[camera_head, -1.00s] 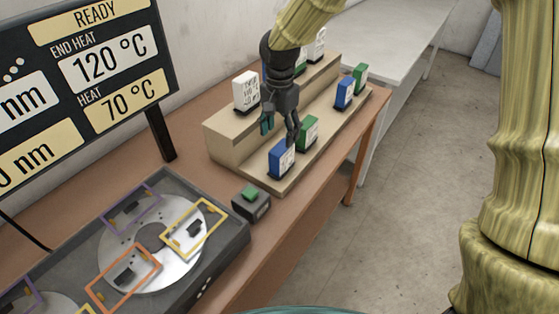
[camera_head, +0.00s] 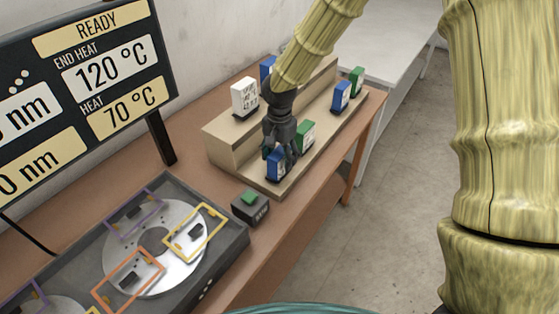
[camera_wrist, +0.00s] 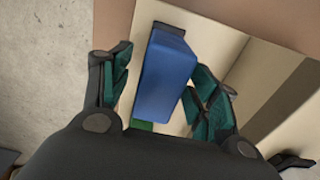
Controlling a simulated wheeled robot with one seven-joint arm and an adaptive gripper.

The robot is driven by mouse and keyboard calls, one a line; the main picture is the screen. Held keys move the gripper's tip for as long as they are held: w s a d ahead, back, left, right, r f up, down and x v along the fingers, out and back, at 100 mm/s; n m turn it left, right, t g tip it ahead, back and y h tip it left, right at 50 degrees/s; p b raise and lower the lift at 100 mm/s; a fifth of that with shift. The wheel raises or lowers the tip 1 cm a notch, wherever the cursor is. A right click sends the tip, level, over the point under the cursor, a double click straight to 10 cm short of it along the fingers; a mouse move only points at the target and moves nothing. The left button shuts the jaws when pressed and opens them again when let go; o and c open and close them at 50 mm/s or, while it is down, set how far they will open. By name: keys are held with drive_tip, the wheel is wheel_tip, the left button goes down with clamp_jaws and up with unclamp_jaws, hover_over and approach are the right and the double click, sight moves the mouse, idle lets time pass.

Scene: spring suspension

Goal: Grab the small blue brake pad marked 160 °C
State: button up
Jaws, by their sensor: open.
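A small blue brake pad (camera_head: 276,165) stands on the lower front step of the beige rack (camera_head: 262,186), at its near end. Its white label is partly covered by my gripper, and I cannot read its marking. My gripper (camera_head: 280,152) is open and lowered around the top of this pad. In the wrist view the blue pad (camera_wrist: 167,78) lies between the two teal-lined fingers of my gripper (camera_wrist: 163,88), with a gap visible on the left finger's side. Another small blue pad (camera_head: 341,96) stands farther along the same step.
A green pad (camera_head: 305,135) stands just behind the blue one, and another green pad (camera_head: 357,80) stands at the far end. A white block (camera_head: 244,97) is on the upper step.

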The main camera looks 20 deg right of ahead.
drive_tip(key=shift+f, duration=1.2)
drive_tip(key=c, duration=1.3)
